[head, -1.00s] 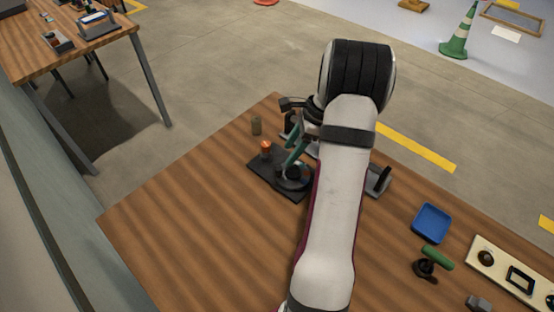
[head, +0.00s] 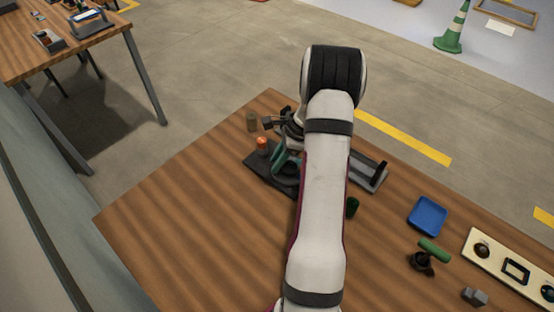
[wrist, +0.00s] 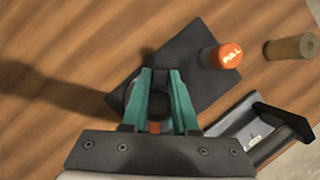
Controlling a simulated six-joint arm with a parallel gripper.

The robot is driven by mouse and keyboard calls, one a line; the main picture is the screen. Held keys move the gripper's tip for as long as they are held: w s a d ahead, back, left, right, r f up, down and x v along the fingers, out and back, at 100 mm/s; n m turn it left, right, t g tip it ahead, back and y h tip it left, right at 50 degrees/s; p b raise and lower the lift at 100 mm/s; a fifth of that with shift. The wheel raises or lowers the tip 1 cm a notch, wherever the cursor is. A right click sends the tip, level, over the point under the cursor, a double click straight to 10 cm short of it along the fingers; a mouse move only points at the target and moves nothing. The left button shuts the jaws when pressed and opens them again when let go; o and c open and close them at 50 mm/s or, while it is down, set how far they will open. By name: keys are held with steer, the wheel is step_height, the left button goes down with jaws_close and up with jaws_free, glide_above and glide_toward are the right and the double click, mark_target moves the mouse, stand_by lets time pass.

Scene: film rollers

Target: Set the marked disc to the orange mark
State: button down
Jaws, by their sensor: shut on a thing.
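A black base plate (wrist: 195,85) lies on the wooden table; it also shows in the head view (head: 256,165). My gripper (wrist: 160,78) has green fingers and is shut on a dark round part of the disc (wrist: 158,84) over the plate. In the head view my gripper (head: 280,160) is at the plate, and my arm hides part of the disc. A small orange patch (wrist: 154,127) shows between the fingers near the palm; I cannot tell whether it is the mark. The disc's own mark is not discernible.
A tan cylinder (wrist: 290,47) stands beyond the orange knob. A grey holder with a black handle (wrist: 245,125) is close on the right. The table's left front is clear.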

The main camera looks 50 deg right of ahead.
stand_by(0.4)
steer(key=n, duration=0.1)
steer(key=n+g, duration=0.1)
steer(key=n, duration=0.1)
steer(key=s+n+y, duration=0.1)
steer(key=shift+s+a+n+g, duration=0.1)
steer(key=shift+a+n+g, duration=0.2)
steer(key=shift+a+n, duration=0.1)
steer(key=shift+s+a+n+g, duration=0.1)
steer(key=shift+s+n+g, duration=0.25)
steer(key=shift+n, duration=0.6)
steer(key=shift+s+n+g, duration=0.25)
steer(key=shift+n+g, duration=0.1)
steer(key=shift+n, duration=0.6)
steer(key=c, duration=0.7)
jaws_free()
steer(key=shift+r, duration=0.1)
